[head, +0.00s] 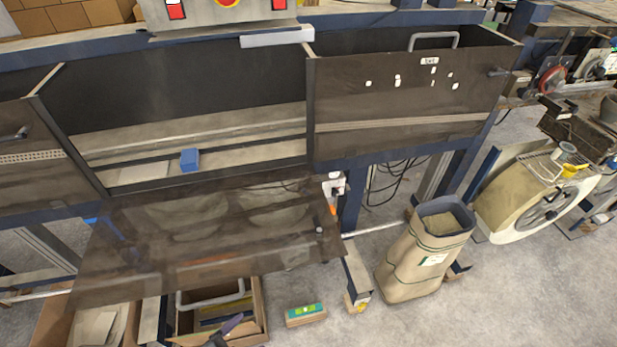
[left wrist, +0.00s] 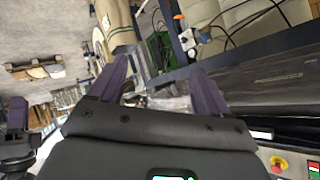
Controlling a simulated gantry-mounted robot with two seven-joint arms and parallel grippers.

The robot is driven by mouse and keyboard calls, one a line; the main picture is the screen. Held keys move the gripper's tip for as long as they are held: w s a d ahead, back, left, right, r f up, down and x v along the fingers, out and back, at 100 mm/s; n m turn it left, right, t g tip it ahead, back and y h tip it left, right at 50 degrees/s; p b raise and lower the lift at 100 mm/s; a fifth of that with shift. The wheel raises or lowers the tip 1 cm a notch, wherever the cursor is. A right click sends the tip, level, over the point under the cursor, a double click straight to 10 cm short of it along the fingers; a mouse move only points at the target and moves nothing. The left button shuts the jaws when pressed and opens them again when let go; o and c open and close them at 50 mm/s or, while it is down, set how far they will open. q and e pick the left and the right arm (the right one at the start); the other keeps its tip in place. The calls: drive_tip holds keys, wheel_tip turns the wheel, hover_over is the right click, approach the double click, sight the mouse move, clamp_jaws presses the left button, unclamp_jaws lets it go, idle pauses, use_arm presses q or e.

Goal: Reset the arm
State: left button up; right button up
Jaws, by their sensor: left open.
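In the left wrist view my left gripper (left wrist: 158,68) has its two purple fingers wide apart, with nothing between them. At the left edge of that view, a purple finger on a dark body (left wrist: 15,115) looks like part of my right gripper; its jaws cannot be made out. In the head view a small purple and dark gripper part (head: 230,326) shows at the bottom edge, over the open box; I cannot tell which arm it belongs to. No arm reaches into the machine there.
The laminating machine's clear cover (head: 210,235) hangs open, and a blue block (head: 189,160) lies inside. A beige sack (head: 425,255) stands on the floor at right. Below are a cardboard box (head: 262,312) and a small green-topped box (head: 305,315). The grey floor is clear at lower right.

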use_arm(q)
drive_tip(key=s+a+f+n+g+y+p, duration=0.2)
drive_tip(key=s+a+f+n+g+y, duration=0.15)
drive_tip(key=s+a+n+g, duration=0.45)
wheel_tip(320, 180, up, 19)
drive_tip(key=d+n+t+p, duration=0.1)
drive_tip(key=p, duration=1.7)
drive_tip(key=shift+s+d+r+y, duration=0.15)
drive_tip(key=shift+d+r+y, duration=0.05)
drive_tip(key=shift+d+y, duration=0.25)
